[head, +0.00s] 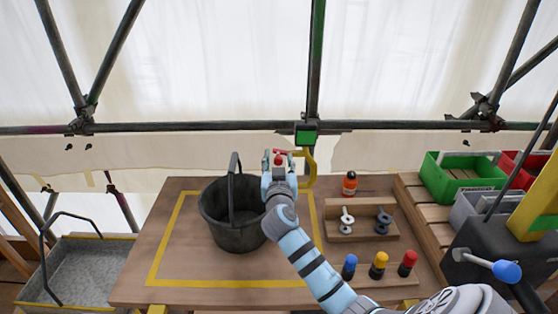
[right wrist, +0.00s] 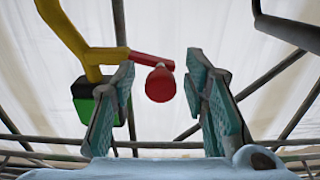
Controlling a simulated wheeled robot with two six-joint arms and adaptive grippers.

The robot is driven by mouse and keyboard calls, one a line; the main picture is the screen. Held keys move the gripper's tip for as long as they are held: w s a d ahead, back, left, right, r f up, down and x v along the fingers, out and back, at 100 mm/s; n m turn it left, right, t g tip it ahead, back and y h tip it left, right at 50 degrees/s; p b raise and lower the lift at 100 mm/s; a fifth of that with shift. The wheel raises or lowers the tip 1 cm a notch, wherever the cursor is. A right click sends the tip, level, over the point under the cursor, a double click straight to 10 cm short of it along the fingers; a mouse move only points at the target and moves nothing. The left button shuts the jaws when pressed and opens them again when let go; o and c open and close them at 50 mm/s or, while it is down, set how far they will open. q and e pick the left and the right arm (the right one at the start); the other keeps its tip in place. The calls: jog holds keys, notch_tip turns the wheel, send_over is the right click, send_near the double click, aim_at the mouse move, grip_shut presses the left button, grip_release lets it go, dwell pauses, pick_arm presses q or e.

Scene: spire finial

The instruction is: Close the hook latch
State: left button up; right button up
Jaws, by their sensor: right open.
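The hook latch shows as a red lever (head: 283,151) with a red knob beside a curved yellow hook (head: 311,167), below the scaffold bar. In the right wrist view the red knob (right wrist: 160,85) ends a red arm that runs left to the yellow hook (right wrist: 82,42). My right gripper (head: 279,164) is open at the latch. In the right wrist view its teal-padded fingers (right wrist: 161,95) stand on either side of the knob, with gaps on both sides. I cannot tell how far the latch is swung. My left gripper is not in view.
A black bucket (head: 226,235) stands on the wooden table (head: 150,225), left of my right arm. An orange bottle (head: 349,185), a wooden tray (head: 345,235) and several coloured-capped pegs (head: 379,265) are to the right. Scaffold bars (head: 200,127) cross behind. Crates (head: 470,168) stand far right.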

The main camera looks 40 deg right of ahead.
grip_shut()
jog(key=shift+f+n, duration=0.15)
jog(key=shift+n, duration=0.15)
jog(key=n, duration=0.1)
jog(key=f+n, duration=0.1)
jog(key=n, duration=0.2)
jog(key=shift+f, duration=0.25)
jog(key=s+d+f+n+p, duration=0.1)
jog(key=n, duration=0.4)
jog(key=d+f+n+p, duration=0.1)
jog(key=n, duration=0.4)
jog(key=s+d+f+n+p, duration=0.1)
jog(key=n, duration=0.5)
jog(key=shift+s+d, duration=0.1)
jog(key=shift+s, duration=0.2)
jog(key=shift+f, duration=0.1)
